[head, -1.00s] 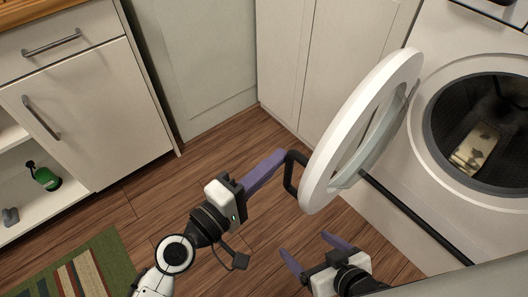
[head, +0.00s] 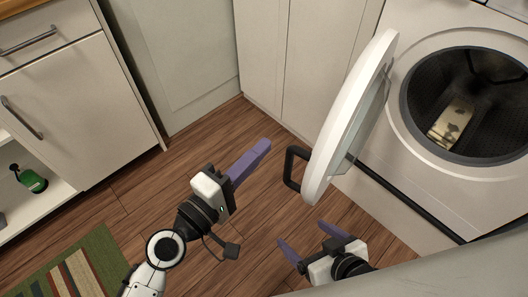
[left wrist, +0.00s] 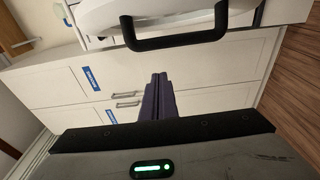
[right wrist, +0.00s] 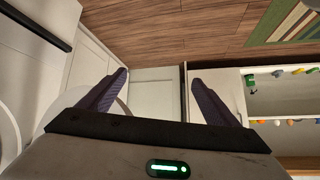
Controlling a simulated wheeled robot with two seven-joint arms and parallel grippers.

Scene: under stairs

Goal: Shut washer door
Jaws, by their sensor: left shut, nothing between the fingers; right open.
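The white round washer door (head: 335,120) stands open in the head view, swung out to the left of the washer (head: 412,180). Its black handle (head: 290,168) sticks out at the door's lower left, and it also shows in the left wrist view (left wrist: 175,42). My left gripper (head: 264,147) is shut and empty, left of the handle and apart from it. My right gripper (head: 312,240) is open and empty, below the door's lower edge. In the right wrist view its two purple fingers (right wrist: 152,95) are spread apart. The washer's drum opening is uncovered.
A light cloth-like item (head: 452,122) lies inside the drum. White cabinets (head: 315,60) stand behind the door, and another cabinet (head: 75,105) stands at the left. A green striped rug (head: 75,275) lies at the lower left. Wooden floor (head: 150,200) is clear between.

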